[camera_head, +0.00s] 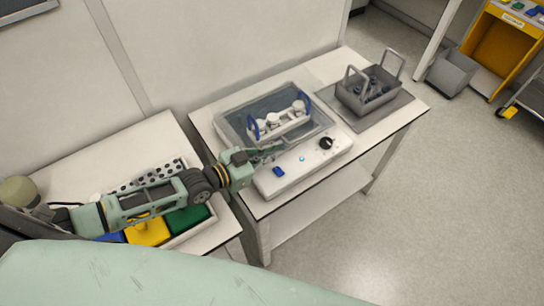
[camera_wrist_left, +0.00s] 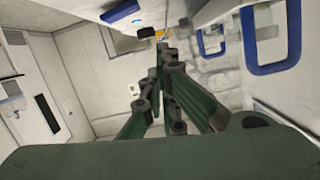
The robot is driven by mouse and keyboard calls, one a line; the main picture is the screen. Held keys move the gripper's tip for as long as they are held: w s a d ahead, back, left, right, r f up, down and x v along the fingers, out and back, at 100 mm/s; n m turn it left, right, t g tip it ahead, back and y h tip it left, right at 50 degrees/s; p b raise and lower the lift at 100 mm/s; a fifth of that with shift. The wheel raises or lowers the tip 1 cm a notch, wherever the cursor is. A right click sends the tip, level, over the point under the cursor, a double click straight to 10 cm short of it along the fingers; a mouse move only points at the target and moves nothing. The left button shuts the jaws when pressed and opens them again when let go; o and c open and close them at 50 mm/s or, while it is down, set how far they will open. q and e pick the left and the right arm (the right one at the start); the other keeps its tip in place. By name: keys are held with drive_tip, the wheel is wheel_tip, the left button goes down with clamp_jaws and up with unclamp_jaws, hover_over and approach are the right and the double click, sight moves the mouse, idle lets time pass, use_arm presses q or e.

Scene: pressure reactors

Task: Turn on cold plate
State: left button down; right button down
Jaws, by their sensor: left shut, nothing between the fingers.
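The cold plate (camera_head: 264,185) is a white unit on the middle table in the head view, with a recessed grey basin at its back. Its front panel carries a blue switch (camera_head: 278,171), a small cyan light (camera_head: 302,158) and a black knob (camera_head: 326,143). My left gripper (camera_head: 279,147) is over the unit, between the basin and the panel, apart from the switch. Its fingers are shut and empty. In the left wrist view the fingertips (camera_wrist_left: 162,48) meet, and a blue switch (camera_wrist_left: 120,11) shows at upper left. My right gripper is not in view.
A white rack with blue handles (camera_head: 253,130) holding white vessels stands in the basin, close to my left gripper. A grey caddy (camera_head: 368,94) sits on a grey mat at right. Coloured bins (camera_head: 187,219) lie under my left arm.

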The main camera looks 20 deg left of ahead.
use_arm(q)
drive_tip(key=b+v, duration=0.1)
drive_tip(key=v, duration=0.1)
drive_tip(key=shift+s+a+f+b, duration=0.1)
drive_tip(key=shift+s+a+b, duration=0.2)
drive_tip(key=shift+b, duration=0.1)
drive_tip(key=b+v, duration=0.1)
drive_tip(key=v, duration=0.6)
drive_tip(key=shift+a+r, duration=0.3)
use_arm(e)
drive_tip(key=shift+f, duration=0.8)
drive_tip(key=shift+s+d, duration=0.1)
